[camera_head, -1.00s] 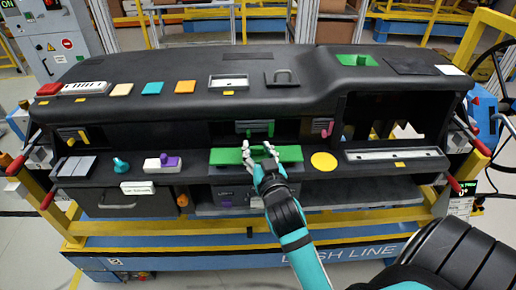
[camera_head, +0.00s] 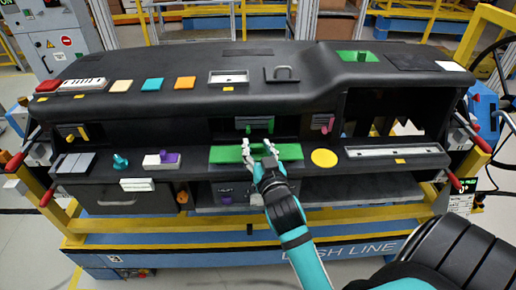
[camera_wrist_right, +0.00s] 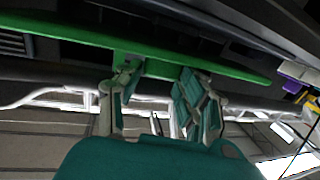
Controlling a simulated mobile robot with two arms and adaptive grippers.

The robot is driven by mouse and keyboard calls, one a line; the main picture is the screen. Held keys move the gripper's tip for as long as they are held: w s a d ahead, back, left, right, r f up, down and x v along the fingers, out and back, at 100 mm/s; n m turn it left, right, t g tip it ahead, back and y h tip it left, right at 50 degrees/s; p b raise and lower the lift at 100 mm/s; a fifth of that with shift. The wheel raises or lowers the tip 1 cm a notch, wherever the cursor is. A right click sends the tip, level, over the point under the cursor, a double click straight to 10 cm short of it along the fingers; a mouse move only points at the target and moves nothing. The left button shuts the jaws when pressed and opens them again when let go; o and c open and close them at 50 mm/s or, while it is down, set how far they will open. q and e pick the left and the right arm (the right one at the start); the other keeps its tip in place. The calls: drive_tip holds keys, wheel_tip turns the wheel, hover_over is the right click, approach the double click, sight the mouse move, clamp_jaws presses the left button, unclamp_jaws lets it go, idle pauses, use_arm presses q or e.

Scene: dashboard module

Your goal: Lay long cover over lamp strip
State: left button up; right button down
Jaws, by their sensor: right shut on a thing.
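The long cover is a flat green bar (camera_head: 228,154) at the front middle of the dashboard's lower ledge in the head view. My right gripper (camera_head: 260,152) is shut on it near its middle. In the right wrist view my right gripper (camera_wrist_right: 155,85) grips a short green part of the long cover (camera_wrist_right: 75,32), which spans the picture. Whether the cover touches the ledge is unclear. A long pale strip (camera_head: 375,152), which looks like the lamp strip, lies uncovered on the ledge to the right. My left gripper is not in view.
A yellow disc (camera_head: 323,158) sits between the cover and the pale strip. A purple-and-white part (camera_head: 163,160) and a teal knob (camera_head: 121,162) are to the left. Upright walls and openings of the dashboard (camera_head: 190,133) stand behind the ledge. A steering wheel (camera_head: 497,75) is at the far right.

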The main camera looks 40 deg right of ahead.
drive_tip(key=shift+f+b, duration=0.35)
drive_tip(key=shift+f, duration=0.3)
idle(0.4)
drive_tip(key=c, duration=0.7)
unclamp_jaws()
